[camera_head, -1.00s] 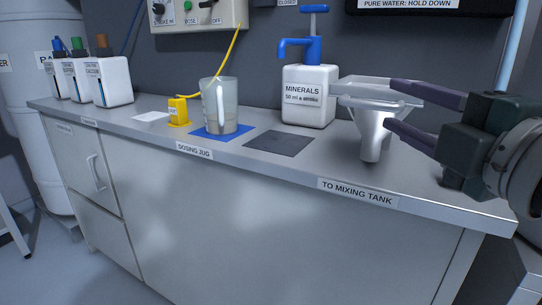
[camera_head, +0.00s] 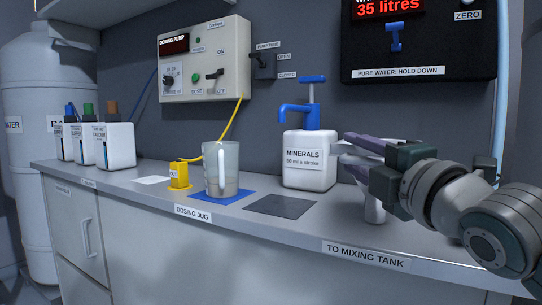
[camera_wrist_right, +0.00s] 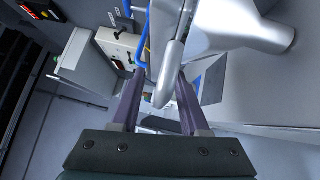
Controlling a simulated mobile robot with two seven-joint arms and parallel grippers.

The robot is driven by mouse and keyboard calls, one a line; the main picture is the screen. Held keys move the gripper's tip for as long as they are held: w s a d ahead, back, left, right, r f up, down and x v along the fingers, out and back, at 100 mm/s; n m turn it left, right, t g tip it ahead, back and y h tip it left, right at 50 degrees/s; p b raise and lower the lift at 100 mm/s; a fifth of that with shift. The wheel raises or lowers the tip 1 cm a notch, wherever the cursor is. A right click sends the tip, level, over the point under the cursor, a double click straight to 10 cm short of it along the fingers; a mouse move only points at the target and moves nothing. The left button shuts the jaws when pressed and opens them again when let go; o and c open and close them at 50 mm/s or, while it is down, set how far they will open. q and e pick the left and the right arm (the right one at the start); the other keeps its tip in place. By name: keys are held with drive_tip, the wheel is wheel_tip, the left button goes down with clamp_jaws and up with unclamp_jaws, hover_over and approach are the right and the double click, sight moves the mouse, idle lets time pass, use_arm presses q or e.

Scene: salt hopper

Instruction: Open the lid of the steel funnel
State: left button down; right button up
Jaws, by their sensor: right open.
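The steel funnel (camera_head: 375,208) stands at the right end of the counter, above the "TO MIXING TANK" label. In the head view my right gripper and wrist hide most of its top, so the lid's position there is hard to tell. In the right wrist view the funnel (camera_wrist_right: 268,32) is large, with its spout at upper right. My right gripper (camera_head: 346,152) is open at the funnel's top. In the right wrist view a rounded steel bar (camera_wrist_right: 171,72) lies between the open fingers; contact is unclear. My left gripper is out of view.
A white minerals bottle (camera_head: 309,165) with a blue pump stands just left of the gripper. Further left are a dosing jug (camera_head: 221,165) on a blue mat, a yellow block (camera_head: 179,176) and several white bottles. A dark mat (camera_head: 281,206) is bare. A display panel (camera_head: 425,45) hangs above.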

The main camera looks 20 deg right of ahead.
drive_tip(key=shift+w, duration=0.15)
drive_tip(key=shift+c, duration=0.2)
clamp_jaws()
drive_tip(key=shift+r, duration=0.1)
drive_tip(key=shift+r, duration=0.25)
idle(0.9)
